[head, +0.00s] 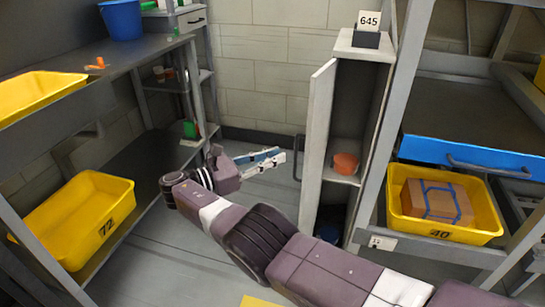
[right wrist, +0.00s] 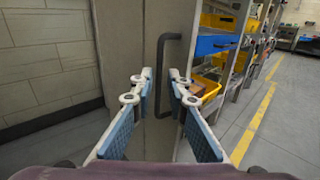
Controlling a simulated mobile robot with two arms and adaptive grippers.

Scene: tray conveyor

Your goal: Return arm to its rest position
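My right arm reaches in from the bottom right of the head view. My right gripper (head: 279,155) is empty, its blue-padded fingers apart, left of the narrow cabinet's pale door (head: 319,130). The door stands open. Its dark bar handle (head: 297,158) is close to the fingertips. In the right wrist view my right gripper (right wrist: 160,77) points toward the door, and the handle (right wrist: 163,72) shows beyond and between the fingertips. No contact is clear. My left gripper is not in view.
The cabinet holds an orange bowl (head: 346,163). A yellow bin (head: 403,222) with a cardboard box (head: 436,200) sits on the right rack below a blue drawer (head: 470,157). Another yellow bin (head: 80,250) is on the left lower shelf. Floor between is clear.

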